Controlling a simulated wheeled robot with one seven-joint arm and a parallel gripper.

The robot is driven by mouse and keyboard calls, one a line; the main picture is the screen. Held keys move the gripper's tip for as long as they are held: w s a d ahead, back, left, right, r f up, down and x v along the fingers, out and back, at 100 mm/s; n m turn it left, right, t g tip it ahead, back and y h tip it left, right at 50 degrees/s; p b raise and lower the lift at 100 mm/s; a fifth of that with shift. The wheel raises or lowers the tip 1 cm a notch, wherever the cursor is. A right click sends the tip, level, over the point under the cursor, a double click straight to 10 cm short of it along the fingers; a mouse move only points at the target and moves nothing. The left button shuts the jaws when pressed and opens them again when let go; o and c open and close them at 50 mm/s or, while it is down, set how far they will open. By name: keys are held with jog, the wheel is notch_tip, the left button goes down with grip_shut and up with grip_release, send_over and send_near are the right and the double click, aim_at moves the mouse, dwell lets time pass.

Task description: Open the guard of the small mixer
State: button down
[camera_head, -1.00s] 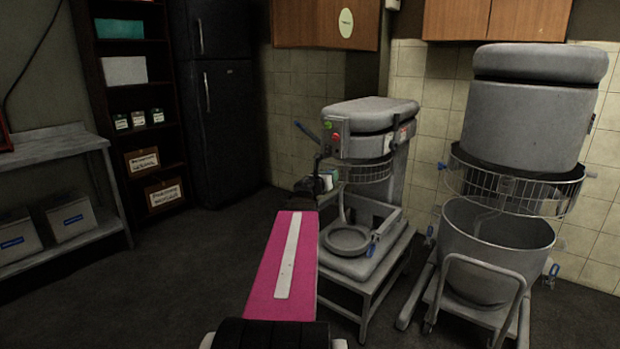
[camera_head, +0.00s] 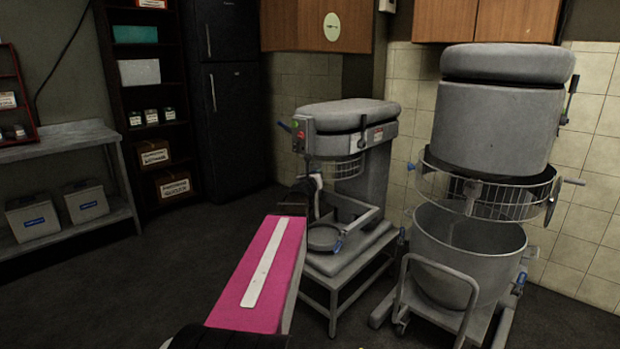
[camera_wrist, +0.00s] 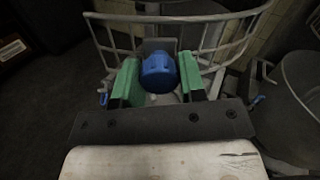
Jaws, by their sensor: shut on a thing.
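The small mixer (camera_head: 345,116) stands in the middle of the head view, a grey machine on a low stand. Its wire guard (camera_head: 347,168) hangs under the mixer head and also shows across the top of the wrist view (camera_wrist: 216,34). In the wrist view a blue knob (camera_wrist: 158,72) on the guard's outer side sits between the green fingers of my gripper (camera_wrist: 161,80), which is shut on it. In the head view my gripper (camera_head: 309,186) is dark and small, just below the mixer head's front, and the knob is hidden there.
A large mixer (camera_head: 500,110) with its own wire guard and a wheeled bowl (camera_head: 468,262) stands close on the right. Wall cabinets hang behind. A metal shelf (camera_head: 60,140), a dark bookcase and a fridge (camera_head: 228,110) are at the left. The floor at left is clear.

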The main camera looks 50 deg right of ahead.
jog(key=shift+s, duration=0.1)
dwell(0.4)
jog(key=c, duration=0.7)
grip_release()
jog(key=v, duration=1)
jog(key=shift+s+a, duration=0.2)
jog(key=shift+a, duration=0.1)
